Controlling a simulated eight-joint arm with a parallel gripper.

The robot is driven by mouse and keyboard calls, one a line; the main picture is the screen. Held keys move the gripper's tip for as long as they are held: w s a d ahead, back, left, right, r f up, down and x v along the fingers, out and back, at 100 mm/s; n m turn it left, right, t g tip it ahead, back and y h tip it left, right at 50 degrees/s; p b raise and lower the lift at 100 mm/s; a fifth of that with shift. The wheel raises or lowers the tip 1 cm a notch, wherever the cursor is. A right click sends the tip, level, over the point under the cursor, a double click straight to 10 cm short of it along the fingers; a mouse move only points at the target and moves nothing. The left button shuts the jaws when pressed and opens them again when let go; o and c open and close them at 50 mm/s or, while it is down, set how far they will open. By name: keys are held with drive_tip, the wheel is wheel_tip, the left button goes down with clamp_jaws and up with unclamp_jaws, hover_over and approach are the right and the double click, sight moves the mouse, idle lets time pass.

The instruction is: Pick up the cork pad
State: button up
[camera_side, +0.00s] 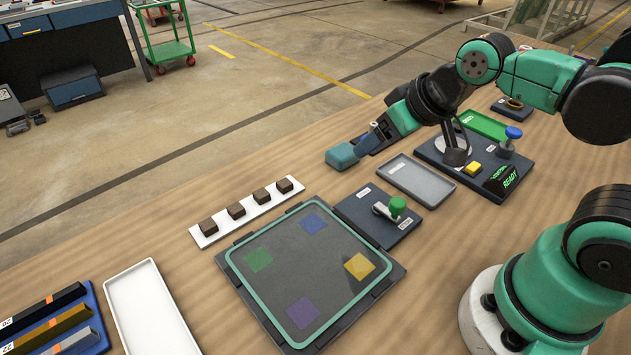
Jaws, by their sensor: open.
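I cannot pick out the cork pad with certainty. A small round tan-orange piece on a dark base (513,104) sits at the back right, but it is too small to name. Several dark brown blocks (236,210) stand in a row on a white strip (205,238) left of centre; they look like cubes rather than a pad. My gripper (365,145), with teal fingers, is open low over the wood table, beyond the grey tray. The area between and behind its fingers is partly hidden, and I see nothing clearly held.
A dark board (430,152) carries a yellow button, a blue-knobbed lever and a READY display. Nearby are a green tray (485,125), grey tray (420,181), green-knobbed switch (397,206) and colored-square panel (308,260). A white tray (150,310) and blue rack (92,335) stand front left.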

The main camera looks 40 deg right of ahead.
drive_tip(key=w+a+r+g, duration=0.1)
drive_tip(key=w+a+r, duration=0.1)
drive_tip(key=w+a, duration=0.15)
drive_tip(key=g, duration=0.6)
hover_over(237, 209)
wheel_tip(237, 209, down, 9)
drive_tip(key=shift+d+r, duration=0.1)
drive_tip(key=shift+d, duration=0.05)
drive_tip(key=shift+w+a+f, duration=0.1)
drive_tip(key=shift+a+f, duration=0.1)
drive_tip(key=shift+f, duration=0.5)
wheel_tip(237, 209, down, 5)
drive_tip(key=shift+r, duration=0.1)
clamp_jaws()
